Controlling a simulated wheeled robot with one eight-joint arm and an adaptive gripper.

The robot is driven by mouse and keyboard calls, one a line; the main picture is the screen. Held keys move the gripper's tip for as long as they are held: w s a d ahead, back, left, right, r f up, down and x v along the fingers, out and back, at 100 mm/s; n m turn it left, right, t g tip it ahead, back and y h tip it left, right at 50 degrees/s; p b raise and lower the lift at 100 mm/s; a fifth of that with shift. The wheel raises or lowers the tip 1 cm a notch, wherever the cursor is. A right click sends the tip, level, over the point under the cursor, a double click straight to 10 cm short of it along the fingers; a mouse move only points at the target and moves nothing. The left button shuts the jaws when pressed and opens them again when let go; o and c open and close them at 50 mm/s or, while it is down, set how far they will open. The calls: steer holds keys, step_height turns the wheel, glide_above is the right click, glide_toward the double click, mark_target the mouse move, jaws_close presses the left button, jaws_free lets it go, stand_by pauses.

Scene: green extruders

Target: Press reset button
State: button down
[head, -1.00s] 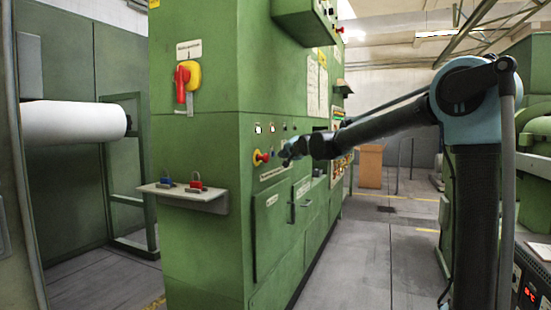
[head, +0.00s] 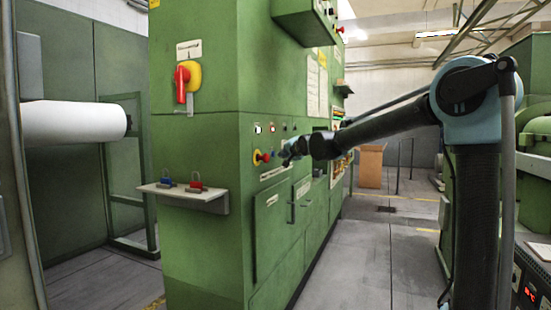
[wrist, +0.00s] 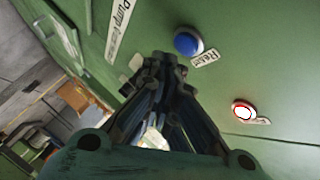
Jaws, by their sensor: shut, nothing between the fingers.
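The reset button is a round blue button (wrist: 188,43) on the green panel in the wrist view. A small white label (wrist: 205,58) beside it appears to read "Reset", though the lettering is blurred. My gripper (wrist: 167,62) is shut and empty, with its fingertips just below and left of the blue button in that view. I cannot tell whether they touch the panel. In the head view my gripper (head: 289,150) is at the machine's side face, right of the red emergency-stop knob (head: 262,157). The blue button cannot be made out there.
In the head view, a small shelf (head: 190,193) with padlocks juts from the green machine (head: 200,260). A red and yellow switch (head: 185,83) is above it. The grey aisle floor (head: 365,260) is clear.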

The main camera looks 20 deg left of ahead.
steer(key=shift+a, duration=0.1)
steer(key=shift+s+a+r, duration=0.1)
steer(key=shift+a, duration=0.3)
steer(key=shift+a, duration=0.4)
stand_by(0.8)
steer(key=shift+d, duration=0.8)
steer(key=d, duration=0.5)
steer(key=shift+s, duration=0.25)
stand_by(0.3)
stand_by(0.6)
